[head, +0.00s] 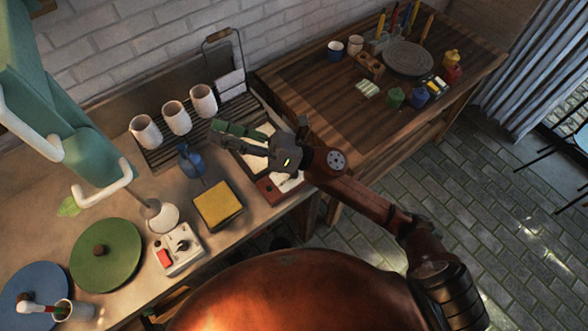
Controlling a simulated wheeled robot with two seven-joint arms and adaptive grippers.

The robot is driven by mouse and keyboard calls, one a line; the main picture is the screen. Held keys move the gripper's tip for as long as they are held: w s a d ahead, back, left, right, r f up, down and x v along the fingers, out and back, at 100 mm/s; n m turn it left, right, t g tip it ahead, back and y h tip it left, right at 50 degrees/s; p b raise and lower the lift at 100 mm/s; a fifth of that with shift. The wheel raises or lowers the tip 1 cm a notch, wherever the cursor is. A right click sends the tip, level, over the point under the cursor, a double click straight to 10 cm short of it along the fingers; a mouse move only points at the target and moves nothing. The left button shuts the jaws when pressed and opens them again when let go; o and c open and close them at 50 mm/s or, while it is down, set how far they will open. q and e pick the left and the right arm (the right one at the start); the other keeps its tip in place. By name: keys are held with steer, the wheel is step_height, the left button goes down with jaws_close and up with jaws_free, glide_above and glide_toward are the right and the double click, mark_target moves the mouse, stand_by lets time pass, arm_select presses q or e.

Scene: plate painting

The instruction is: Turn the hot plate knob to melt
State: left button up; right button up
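A small white control box (178,255) sits on the left counter near its front edge. It has a black knob (182,245) on top and a red switch (165,259) beside it. The markings around the knob are too small to read. My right gripper (222,136) reaches in from the right above the rack and tray area, up and to the right of the box and well apart from the knob. My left gripper is not in view.
A yellow sponge-like block (218,205), a blue bottle (190,161) and a white cup-like piece (162,217) stand near the box. A green disc (107,262) lies left. White cups (177,118) stand on the rack behind. A teal fixture (95,150) overhangs the counter's left.

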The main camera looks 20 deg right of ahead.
steer(key=s+a+f+n+g+h, duration=0.3)
steer(key=s+a+f+n+g, duration=0.35)
steer(key=n+g, duration=0.5)
steer(key=s+d+f+n+h, duration=0.1)
steer(key=d+f+n+h, duration=0.2)
steer(key=f+n+h, duration=0.6)
steer(key=w+d+f+n+t+h, duration=0.1)
steer(key=w+d+h, duration=0.2)
steer(key=d, duration=0.3)
steer(key=w+d+f+n+h, duration=0.1)
steer(key=w+d+f+h, duration=0.1)
steer(key=d, duration=0.5)
steer(key=w+d+f+n+t+h, duration=0.1)
steer(key=w+d+h, duration=0.2)
steer(key=d, duration=0.4)
steer(key=shift+w+f+t+h, duration=0.25)
steer(key=shift+w+t+h, duration=0.05)
steer(key=shift+t+h, duration=0.1)
step_height(320, 180, down, 6)
steer(key=shift+b, duration=0.3)
steer(key=shift+f, duration=0.7)
steer(key=shift+c, duration=0.2)
